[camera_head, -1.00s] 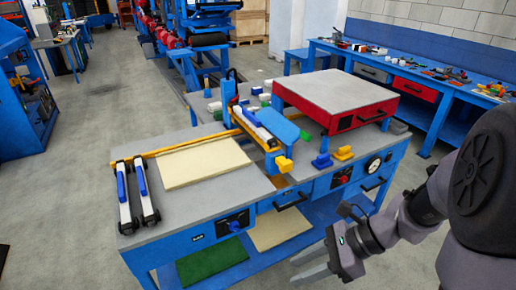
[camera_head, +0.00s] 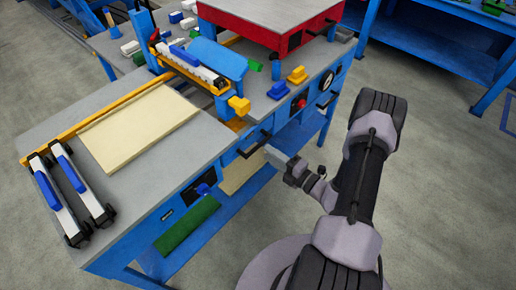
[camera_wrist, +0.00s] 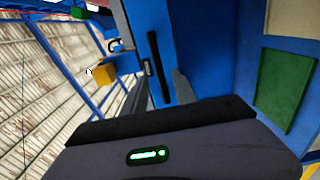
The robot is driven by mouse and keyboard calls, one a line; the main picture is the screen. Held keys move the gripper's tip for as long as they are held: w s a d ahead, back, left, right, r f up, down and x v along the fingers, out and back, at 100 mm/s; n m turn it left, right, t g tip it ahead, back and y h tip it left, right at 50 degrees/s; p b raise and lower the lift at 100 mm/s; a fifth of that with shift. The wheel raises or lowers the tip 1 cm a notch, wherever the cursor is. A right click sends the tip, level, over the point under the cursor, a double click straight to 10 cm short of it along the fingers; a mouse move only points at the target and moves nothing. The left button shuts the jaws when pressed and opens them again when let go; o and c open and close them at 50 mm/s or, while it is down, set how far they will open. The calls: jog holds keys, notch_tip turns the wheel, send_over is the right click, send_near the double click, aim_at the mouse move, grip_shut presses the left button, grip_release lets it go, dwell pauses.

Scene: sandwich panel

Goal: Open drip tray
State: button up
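The drip tray appears to be the shallow blue drawer (camera_head: 243,153) in the front of the blue bench, below the yellow block. Its front looks flush with the bench. Its long black bar handle (camera_head: 256,144) also shows in the wrist view (camera_wrist: 157,68). My gripper (camera_head: 272,155) is just in front of the handle. In the wrist view its two fingers (camera_wrist: 160,92) are apart, one on each side of the handle's line. Nothing is held. I cannot tell whether the fingertips touch the handle.
A yellow block (camera_head: 239,105) juts out above the drawer and also shows in the wrist view (camera_wrist: 103,73). A control panel with a blue knob (camera_head: 203,189) is left of the drawer. The floor in front is clear.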

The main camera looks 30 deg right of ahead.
aim_at(260, 147)
jog(key=b+x, duration=0.1)
jog(key=x, duration=0.4)
jog(key=shift+w+a, duration=0.15)
jog(key=shift+w, duration=0.2)
grip_shut()
dwell(1.0)
